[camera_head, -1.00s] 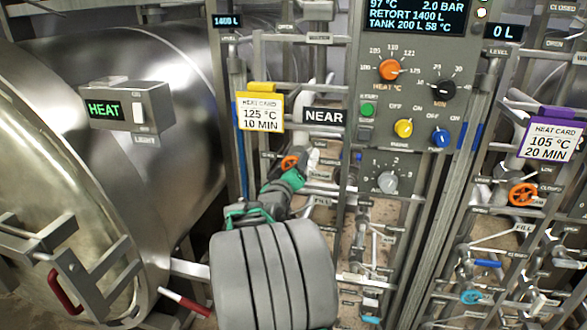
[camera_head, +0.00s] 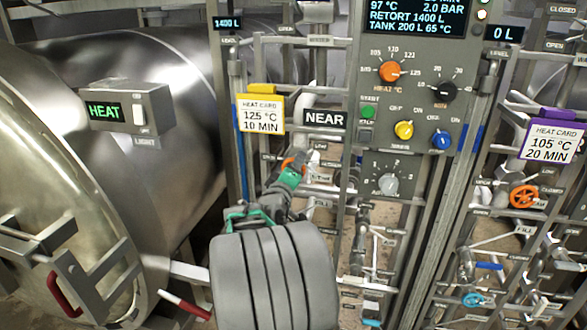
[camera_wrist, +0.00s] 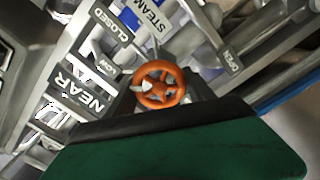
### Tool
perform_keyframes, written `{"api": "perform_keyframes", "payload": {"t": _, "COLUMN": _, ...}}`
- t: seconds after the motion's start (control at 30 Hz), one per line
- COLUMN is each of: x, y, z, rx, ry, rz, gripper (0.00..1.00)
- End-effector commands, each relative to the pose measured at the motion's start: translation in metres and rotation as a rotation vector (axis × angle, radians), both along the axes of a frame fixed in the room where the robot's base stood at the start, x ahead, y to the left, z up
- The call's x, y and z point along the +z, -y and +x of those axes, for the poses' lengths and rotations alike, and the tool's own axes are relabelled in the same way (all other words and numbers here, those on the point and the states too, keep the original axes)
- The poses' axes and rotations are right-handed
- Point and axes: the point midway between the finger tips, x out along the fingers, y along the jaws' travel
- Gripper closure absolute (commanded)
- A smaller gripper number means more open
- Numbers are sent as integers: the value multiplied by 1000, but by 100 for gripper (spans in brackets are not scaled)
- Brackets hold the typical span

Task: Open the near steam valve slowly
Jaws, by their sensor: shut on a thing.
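My gripper (camera_head: 293,175), with green fingers, is shut on the wheel. In the wrist view a dark-edged green finger covers the space below the wheel and hides its lower contact. In the head view the gripper hides part of the wheel.
A control panel (camera_head: 412,100) with knobs and a display reading 97 °C and TANK 200 L 65 °C stands to the right. The steel retort (camera_head: 165,75) with a HEAT box fills the left. Another orange wheel (camera_head: 524,196) is at right. Rails and pipes crowd the gripper.

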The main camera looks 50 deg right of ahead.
Motion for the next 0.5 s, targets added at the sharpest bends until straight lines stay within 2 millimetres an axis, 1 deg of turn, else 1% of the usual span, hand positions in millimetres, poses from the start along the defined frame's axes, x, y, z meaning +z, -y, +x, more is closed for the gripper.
{"api": "perform_keyframes", "payload": {"t": 0.07, "x": 0, "y": 0, "z": 0, "rx": 1, "ry": 1, "rz": 0, "gripper": 79}}
{"api": "perform_keyframes", "payload": {"t": 0.1, "x": 0, "y": 0, "z": 0, "rx": 1, "ry": 1, "rz": 0, "gripper": 38}}
{"api": "perform_keyframes", "payload": {"t": 0.37, "x": 0, "y": 0, "z": 0, "rx": 0, "ry": 1, "rz": 0, "gripper": 17}}
{"api": "perform_keyframes", "payload": {"t": 0.5, "x": 0, "y": 0, "z": 0, "rx": 0, "ry": 1, "rz": 0, "gripper": 17}}
